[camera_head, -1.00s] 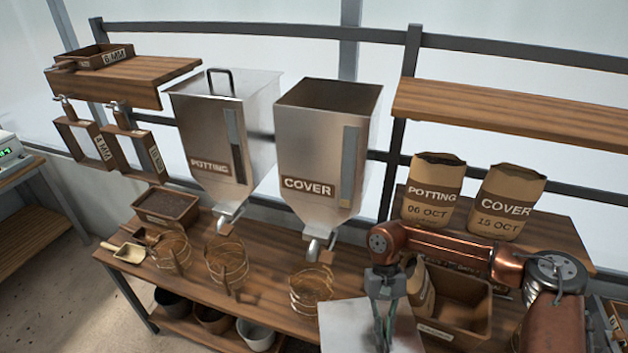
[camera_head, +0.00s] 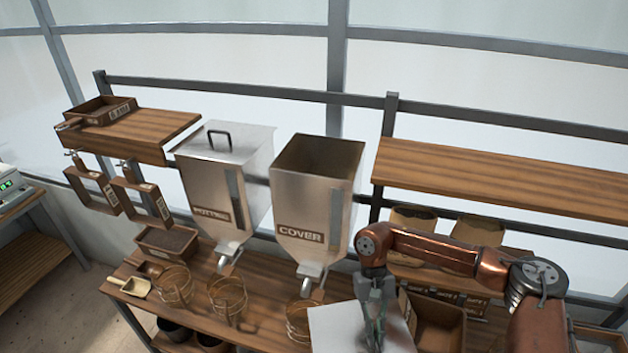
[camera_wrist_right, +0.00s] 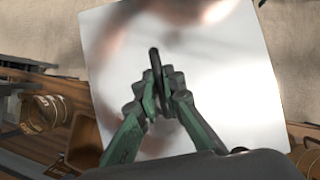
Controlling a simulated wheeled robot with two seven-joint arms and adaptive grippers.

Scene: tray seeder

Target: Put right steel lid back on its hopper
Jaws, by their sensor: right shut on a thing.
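The right steel lid (camera_head: 340,329) is a flat square plate, low in front of the bench at the right of the COVER hopper. My right gripper (camera_head: 374,312) is shut on its dark handle, which shows edge-on between the fingers in the right wrist view (camera_wrist_right: 158,75). The steel COVER hopper (camera_head: 312,205) has an open top with no lid. The POTTING hopper (camera_head: 215,190) to its left has its steel lid (camera_head: 226,142) with a dark handle on top. My left gripper is not in view.
A wooden shelf (camera_head: 500,185) extends right of the COVER hopper, with paper bags (camera_head: 478,230) below it. Wire-ringed pots (camera_head: 228,297) stand on the bench (camera_head: 262,270). A wooden box (camera_head: 438,325) stands beside the held lid. Space above the COVER hopper is clear.

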